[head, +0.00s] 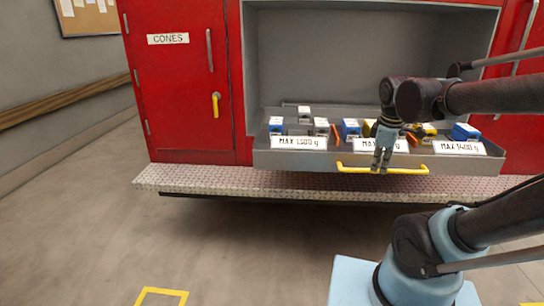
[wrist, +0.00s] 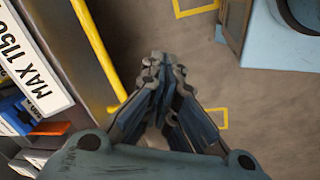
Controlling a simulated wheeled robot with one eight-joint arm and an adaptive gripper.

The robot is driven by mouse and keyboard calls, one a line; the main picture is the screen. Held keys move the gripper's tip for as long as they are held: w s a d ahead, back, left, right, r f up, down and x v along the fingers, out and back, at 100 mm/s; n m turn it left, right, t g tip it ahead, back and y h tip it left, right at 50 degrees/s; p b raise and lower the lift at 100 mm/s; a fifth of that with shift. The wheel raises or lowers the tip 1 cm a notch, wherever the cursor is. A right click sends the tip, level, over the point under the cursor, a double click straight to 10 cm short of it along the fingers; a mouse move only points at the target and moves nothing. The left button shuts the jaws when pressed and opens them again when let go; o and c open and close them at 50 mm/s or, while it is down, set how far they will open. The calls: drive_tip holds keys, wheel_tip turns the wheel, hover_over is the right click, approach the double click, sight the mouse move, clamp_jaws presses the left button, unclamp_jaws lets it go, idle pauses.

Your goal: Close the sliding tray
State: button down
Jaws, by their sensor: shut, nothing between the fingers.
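The sliding tray (head: 262,160) is grey and sticks out of the open bay in the red vehicle body, in the head view. It has a yellow bar handle (head: 352,170) along its front and white weight labels. My gripper (head: 381,170) is in front of the tray's front face, covering part of the middle label and the handle. In the wrist view my gripper (wrist: 162,62) is shut and empty, pointing down, and the yellow handle (wrist: 95,45) runs to its left. I cannot tell from these views whether the fingers touch the handle.
Blue, white and yellow items (head: 350,128) sit inside the tray. A red door marked CONES (head: 180,90) is shut on the left. A metal tread-plate step (head: 210,180) runs below the tray. The floor (head: 130,240) at the left is clear, with yellow markings.

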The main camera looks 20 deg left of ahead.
sight(271, 155)
drive_tip(key=w+a+r+n, duration=0.1)
drive_tip(key=a+r+n, duration=0.1)
drive_tip(key=a+n, duration=0.6)
drive_tip(key=w+a+r+n, duration=0.25)
drive_tip(key=a+n, duration=0.25)
drive_tip(key=a, duration=0.5)
drive_tip(key=s+a+r+n, duration=0.1)
drive_tip(key=s+a+n, duration=0.2)
drive_tip(key=a+n, duration=0.35)
drive_tip(key=s+a+n, duration=0.3)
drive_tip(key=a+n, duration=0.1)
drive_tip(key=a, duration=0.6)
drive_tip(key=shift+n+t, duration=0.25)
drive_tip(key=shift+t, duration=0.05)
drive_tip(key=w+f, duration=0.1)
drive_tip(key=f, duration=0.2)
drive_tip(key=w+a+f, duration=0.1)
drive_tip(key=w+f, duration=0.1)
drive_tip(key=f, duration=0.1)
drive_tip(key=w+f, duration=0.2)
drive_tip(key=f, duration=0.1)
drive_tip(key=shift+w+a+f, duration=0.1)
drive_tip(key=shift+a+f, duration=0.2)
drive_tip(key=shift+a, duration=0.05)
drive_tip(key=shift+w+a, duration=0.15)
drive_tip(key=shift+w, duration=0.4)
drive_tip(key=shift+a, duration=0.1)
